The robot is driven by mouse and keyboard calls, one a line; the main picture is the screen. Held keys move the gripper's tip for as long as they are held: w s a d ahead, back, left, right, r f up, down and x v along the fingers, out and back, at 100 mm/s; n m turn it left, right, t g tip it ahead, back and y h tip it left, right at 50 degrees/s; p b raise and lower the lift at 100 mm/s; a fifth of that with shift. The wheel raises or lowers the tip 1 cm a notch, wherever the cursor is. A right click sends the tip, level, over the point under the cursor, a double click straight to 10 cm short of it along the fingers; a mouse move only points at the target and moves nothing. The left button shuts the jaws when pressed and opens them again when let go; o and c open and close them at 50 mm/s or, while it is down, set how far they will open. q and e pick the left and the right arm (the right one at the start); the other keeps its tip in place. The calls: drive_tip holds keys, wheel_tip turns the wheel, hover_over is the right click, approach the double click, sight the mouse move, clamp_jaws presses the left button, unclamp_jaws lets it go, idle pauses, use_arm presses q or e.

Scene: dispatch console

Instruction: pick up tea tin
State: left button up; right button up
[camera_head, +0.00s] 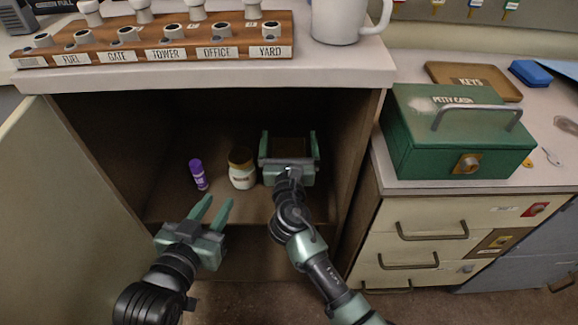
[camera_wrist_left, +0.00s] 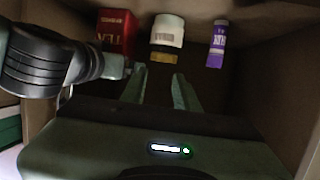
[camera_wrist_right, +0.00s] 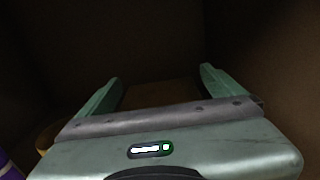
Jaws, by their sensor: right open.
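The tea tin (camera_wrist_left: 117,32) is red with pale lettering and stands in the cabinet, seen upside down in the left wrist view. In the head view my right gripper (camera_head: 290,143) hides most or all of it. That gripper is open inside the cabinet, fingers pointing inward. In the right wrist view a dim brown patch lies between its fingers (camera_wrist_right: 158,90); I cannot tell for certain that it is the tin. My left gripper (camera_head: 214,205) is open and empty at the cabinet's front, and its fingers also show in the left wrist view (camera_wrist_left: 158,82).
A white jar with a brown-gold lid (camera_head: 242,172) stands just left of my right gripper. A purple stick (camera_head: 198,175) stands further left. The cabinet wall is close on the right. An open door (camera_head: 75,220) is at left; a green cash box (camera_head: 455,135) sits on the right counter.

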clamp_jaws()
idle(0.3)
drive_tip(key=shift+r, duration=0.1)
